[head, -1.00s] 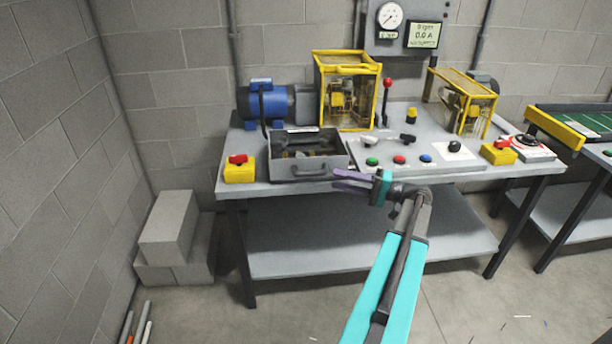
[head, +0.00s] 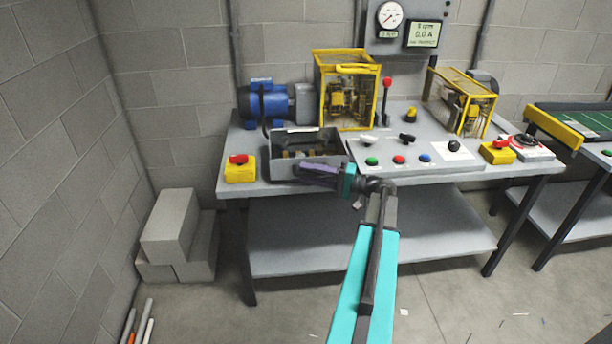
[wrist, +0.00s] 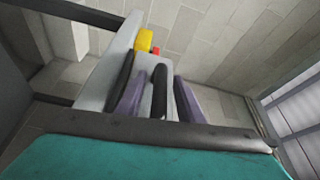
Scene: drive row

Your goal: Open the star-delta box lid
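The grey box (head: 337,160) stands on the left front of the bench, with a handle on its front face in the earlier view. Its dark inside shows from above; I cannot tell whether a clear lid covers it. My gripper (head: 318,174) is at the box's front and hides most of that face and the handle. In the wrist view the two purple fingers (wrist: 159,98) are apart. A dark bar (wrist: 159,88) shows between them with gaps on both sides; it may be the handle, but contact does not show.
A yellow box with a red button (head: 239,170) stands left of the grey box. A blue motor (head: 264,103) and yellow-framed cage (head: 346,92) stand behind. A panel with coloured buttons (head: 399,160) lies to the right. The floor in front is mostly clear.

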